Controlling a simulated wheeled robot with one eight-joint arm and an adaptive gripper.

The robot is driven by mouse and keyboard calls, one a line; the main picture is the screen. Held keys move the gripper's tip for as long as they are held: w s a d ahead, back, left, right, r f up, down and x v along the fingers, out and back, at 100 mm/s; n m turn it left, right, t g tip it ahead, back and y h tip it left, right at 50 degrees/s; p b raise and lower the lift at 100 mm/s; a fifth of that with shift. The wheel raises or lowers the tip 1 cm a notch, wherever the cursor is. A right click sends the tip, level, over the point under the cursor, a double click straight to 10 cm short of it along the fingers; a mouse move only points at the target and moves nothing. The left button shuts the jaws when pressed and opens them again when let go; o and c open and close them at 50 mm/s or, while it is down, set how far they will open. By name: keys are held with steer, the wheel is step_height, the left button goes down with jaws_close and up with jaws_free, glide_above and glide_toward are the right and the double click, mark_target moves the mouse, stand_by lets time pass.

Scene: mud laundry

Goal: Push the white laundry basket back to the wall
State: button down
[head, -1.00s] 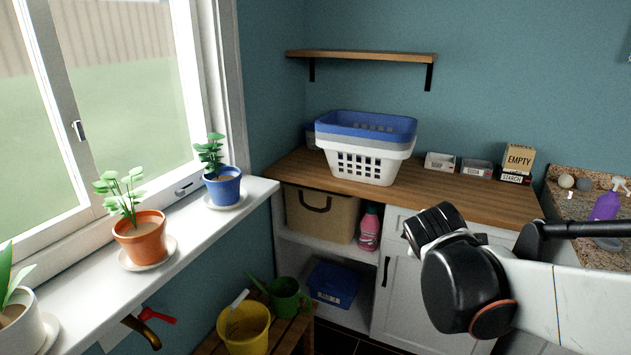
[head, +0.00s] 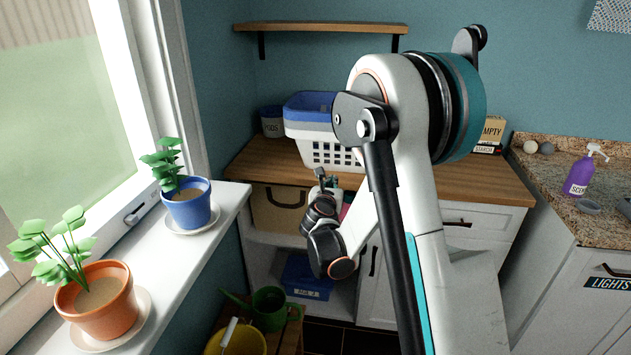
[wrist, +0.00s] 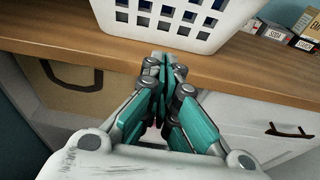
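The white laundry basket (head: 334,153) stands on the wooden counter, with grey and blue baskets (head: 305,104) nested in it. My arm hides its right side in the head view. Its slotted front wall also shows at the top of the wrist view (wrist: 150,22). My gripper (head: 322,174) is in front of the basket's lower front. In the wrist view its fingers (wrist: 164,60) meet at the tips, shut and empty, at the counter's front edge just short of the basket's bottom. I cannot tell whether they touch it.
The wooden counter (head: 470,184) has a tub (head: 272,124) left of the basket and small boxes (wrist: 275,35) to its right. A wall shelf (head: 320,28) is above. Potted plants (head: 187,203) stand on the windowsill at left. A purple spray bottle (head: 578,178) stands on the granite top.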

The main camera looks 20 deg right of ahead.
steer(key=r+x, duration=0.1)
steer(key=x, duration=0.6)
steer(key=shift+w+d+r, duration=0.2)
steer(key=shift+w, duration=0.1)
steer(key=shift+w+d, duration=0.1)
steer(key=shift+w, duration=0.05)
